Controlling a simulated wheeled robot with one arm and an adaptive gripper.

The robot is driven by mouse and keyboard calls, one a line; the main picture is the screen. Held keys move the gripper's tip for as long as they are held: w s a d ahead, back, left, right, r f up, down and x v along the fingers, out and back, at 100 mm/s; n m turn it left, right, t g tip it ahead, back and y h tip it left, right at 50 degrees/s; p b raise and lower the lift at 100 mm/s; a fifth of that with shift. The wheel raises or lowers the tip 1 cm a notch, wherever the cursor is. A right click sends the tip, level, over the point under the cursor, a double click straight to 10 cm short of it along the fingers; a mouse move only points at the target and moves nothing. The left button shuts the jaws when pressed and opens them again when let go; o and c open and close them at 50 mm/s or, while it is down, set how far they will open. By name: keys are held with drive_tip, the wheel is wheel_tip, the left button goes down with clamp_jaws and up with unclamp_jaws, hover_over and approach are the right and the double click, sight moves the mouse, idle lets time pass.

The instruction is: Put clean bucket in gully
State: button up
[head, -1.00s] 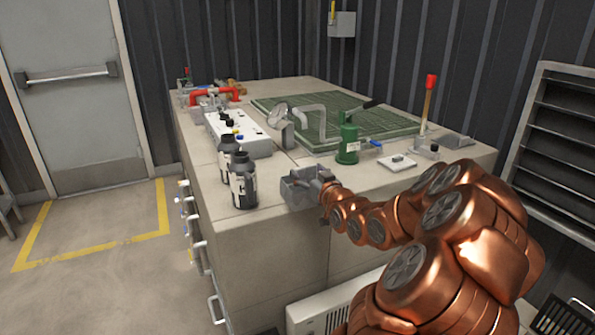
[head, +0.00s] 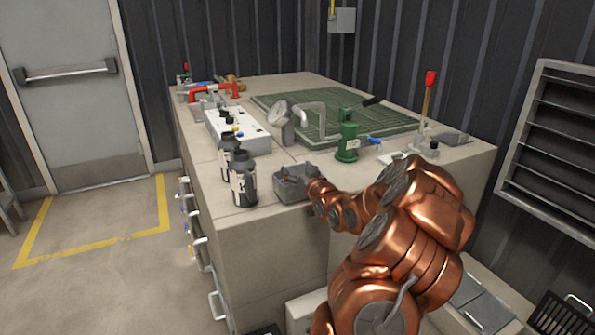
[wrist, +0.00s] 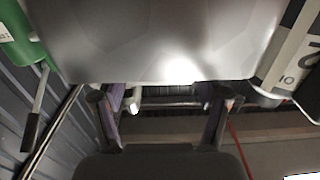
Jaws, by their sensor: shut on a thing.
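The clean bucket is a small grey open box (head: 291,188) at the front edge of the worktop in the head view, right of two dark bottles. My gripper (head: 312,176) is at its right side and shut on it. Whether the bucket touches the worktop or is just above it, I cannot tell. In the wrist view the bucket's grey wall (wrist: 165,40) fills the top, with my gripper's fingers (wrist: 163,100) below it. A green grating (head: 345,105) lies in the worktop behind; whether it belongs to the gully is unclear.
Two dark bottles (head: 242,180) stand close left of the bucket. A green hand pump (head: 347,143), a grey bent pipe (head: 312,110) and a white control box (head: 238,130) stand behind. A red-topped lever (head: 429,90) rises at the right. A red pipe (head: 213,88) is at the far left.

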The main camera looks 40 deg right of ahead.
drive_tip(key=shift+f, duration=0.2)
drive_tip(key=shift+f, duration=0.2)
drive_tip(key=o, duration=1.8)
drive_tip(key=shift+c, duration=0.2)
drive_tip(key=shift+r, duration=0.1)
drive_tip(key=shift+r, duration=0.15)
drive_tip(key=b+v, duration=0.1)
drive_tip(key=v, duration=1.1)
drive_tip(key=shift+a, duration=0.1)
